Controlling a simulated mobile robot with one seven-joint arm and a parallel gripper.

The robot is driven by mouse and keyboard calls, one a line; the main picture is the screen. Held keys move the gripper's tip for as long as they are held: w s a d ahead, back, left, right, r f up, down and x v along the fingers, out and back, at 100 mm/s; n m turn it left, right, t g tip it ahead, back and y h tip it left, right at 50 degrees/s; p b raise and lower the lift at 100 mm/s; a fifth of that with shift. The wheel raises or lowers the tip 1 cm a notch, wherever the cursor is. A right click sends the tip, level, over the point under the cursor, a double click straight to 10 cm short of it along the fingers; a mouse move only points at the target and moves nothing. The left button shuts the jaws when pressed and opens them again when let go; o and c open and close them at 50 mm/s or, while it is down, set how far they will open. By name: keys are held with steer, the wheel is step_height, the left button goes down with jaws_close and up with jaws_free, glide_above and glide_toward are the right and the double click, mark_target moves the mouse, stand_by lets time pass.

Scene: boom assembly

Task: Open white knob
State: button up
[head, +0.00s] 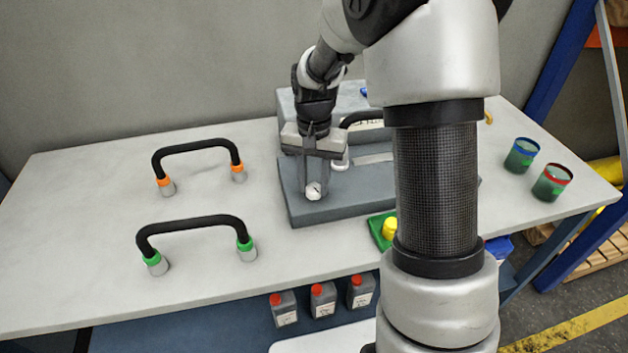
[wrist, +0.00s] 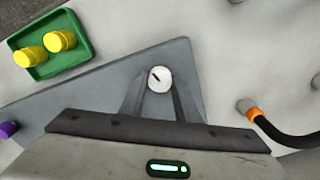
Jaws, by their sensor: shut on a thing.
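The white knob (head: 314,191) sits at the front left of the grey machine base (head: 350,205) on the table. My gripper (head: 314,187) points down at it, with its fingers closed on both sides of the knob. In the wrist view the round white knob (wrist: 158,79) shows between the fingertips of my gripper (wrist: 159,84). A short dark mark is on its face, tilted. Part of the machine behind is hidden by my arm.
A black handle with orange ends (head: 197,147) and one with green ends (head: 195,227) stand left on the table (head: 80,230). Two cups (head: 521,154) (head: 552,182) stand far right.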

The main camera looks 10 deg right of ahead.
mark_target(314, 188)
steer(key=shift+n+p, duration=0.35)
steer(key=shift+n, duration=1.85)
steer(key=o, duration=1)
steer(key=shift+o, duration=0.2)
step_height(314, 188, up, 18)
steer(key=p, duration=0.2)
steer(key=shift+f, duration=0.25)
